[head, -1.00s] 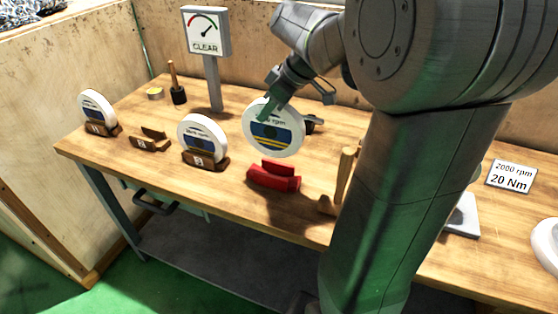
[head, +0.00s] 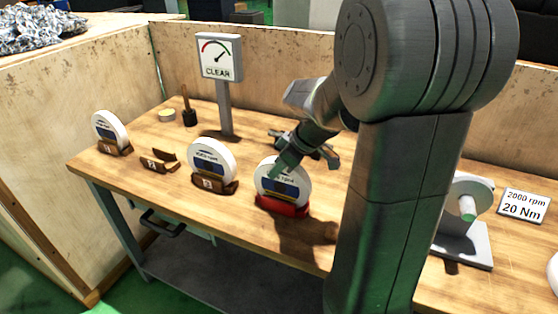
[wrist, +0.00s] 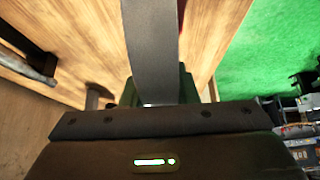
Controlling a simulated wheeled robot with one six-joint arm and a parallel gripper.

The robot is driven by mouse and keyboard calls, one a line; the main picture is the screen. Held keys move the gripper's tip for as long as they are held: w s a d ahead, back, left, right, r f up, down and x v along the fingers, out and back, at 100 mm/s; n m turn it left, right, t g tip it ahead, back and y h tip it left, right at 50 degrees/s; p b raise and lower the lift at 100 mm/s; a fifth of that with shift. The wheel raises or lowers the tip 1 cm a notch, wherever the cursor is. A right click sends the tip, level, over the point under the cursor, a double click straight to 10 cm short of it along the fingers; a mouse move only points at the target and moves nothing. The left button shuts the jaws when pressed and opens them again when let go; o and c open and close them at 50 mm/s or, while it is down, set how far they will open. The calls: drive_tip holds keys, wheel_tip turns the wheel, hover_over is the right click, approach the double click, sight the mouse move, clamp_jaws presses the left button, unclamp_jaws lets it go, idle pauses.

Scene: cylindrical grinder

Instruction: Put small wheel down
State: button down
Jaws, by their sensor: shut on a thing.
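The small wheel (head: 283,187), a white disc with a blue and yellow label, stands upright at the red cradle (head: 283,207) on the bench. Its lower edge is down in the cradle; full seating cannot be told. My gripper (head: 287,166) is shut on the upper part of the wheel, reaching in from above and behind. In the wrist view the wheel's grey rim (wrist: 152,50) rises edge-on from between the jaws, which are largely hidden by the gripper body. A bit of red shows beside the rim.
Two other wheels stand in brown cradles to the left, one at far left (head: 110,130) and one nearer (head: 212,162). An empty brown cradle (head: 160,162) lies between them. The gauge sign (head: 219,58) reads CLEAR. A grey stand (head: 464,235) is at right.

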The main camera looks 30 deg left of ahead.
drive_tip(key=shift+r, duration=0.1)
drive_tip(key=c, duration=1.6)
unclamp_jaws()
drive_tip(key=shift+f, duration=0.2)
drive_tip(key=o, duration=0.5)
drive_tip(key=shift+r, duration=0.1)
drive_tip(key=v, duration=1.2)
drive_tip(key=shift+r, duration=0.15)
